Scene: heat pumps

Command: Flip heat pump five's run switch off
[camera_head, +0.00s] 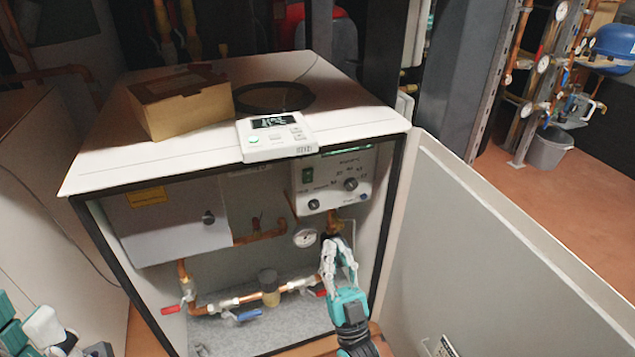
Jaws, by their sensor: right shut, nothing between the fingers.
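The run switch is likely the small green rocker (308,175) at the upper left of the control panel (330,193), inside the open heat pump cabinet (365,255). The panel also bears a larger round knob (351,184) and a smaller dark knob (314,204). The switch's tilt is too small to tell. My right gripper (329,246) is shut and empty, pointing up, below the panel and apart from the switch in the picture. Parts of my left arm show at the lower left corner; its fingers cannot be made out. No number five is legible.
A cardboard box (182,103) and a white display unit (277,137) sit on the cabinet top. A gauge (305,238) and copper pipes with red and blue valve handles (248,315) lie near the gripper. A large pale panel (480,240) stands at the right.

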